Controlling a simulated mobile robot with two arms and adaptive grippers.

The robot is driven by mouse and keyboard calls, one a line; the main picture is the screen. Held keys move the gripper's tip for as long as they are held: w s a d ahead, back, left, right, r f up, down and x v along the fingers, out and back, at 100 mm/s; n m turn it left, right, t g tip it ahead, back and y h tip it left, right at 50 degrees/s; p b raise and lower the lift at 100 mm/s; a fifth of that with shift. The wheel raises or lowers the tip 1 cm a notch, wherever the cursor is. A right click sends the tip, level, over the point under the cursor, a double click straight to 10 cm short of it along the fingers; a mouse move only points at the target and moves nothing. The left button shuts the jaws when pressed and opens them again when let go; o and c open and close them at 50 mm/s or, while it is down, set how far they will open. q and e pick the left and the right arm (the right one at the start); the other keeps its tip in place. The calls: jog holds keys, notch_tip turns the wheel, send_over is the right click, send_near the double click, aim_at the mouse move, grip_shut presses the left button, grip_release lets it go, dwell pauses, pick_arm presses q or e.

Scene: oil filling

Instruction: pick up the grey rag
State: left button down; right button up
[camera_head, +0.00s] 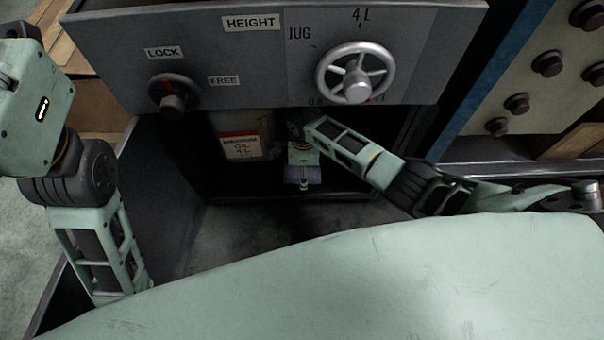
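I cannot make out the grey rag for certain. My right arm reaches from the right into the dark recess under the panel, and its end points down there. The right gripper (302,182) is small and dim, and I cannot tell whether its fingers are open or shut, or whether it holds anything. A small grey-blue patch shows at that end, but I cannot tell whether it is cloth or part of the gripper. My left arm hangs down at the left, and its gripper is out of sight behind my own pale green body.
A container with a red and white oil label (241,146) stands in the recess, left of my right gripper. Above is a grey panel (240,75) with a LOCK/FREE knob (172,97) and a handwheel (356,73). A board with dark knobs (548,64) is at right.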

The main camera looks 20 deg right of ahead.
jog(key=c, duration=1.2)
jog(key=shift+o, duration=0.2)
jog(key=shift+r, duration=0.2)
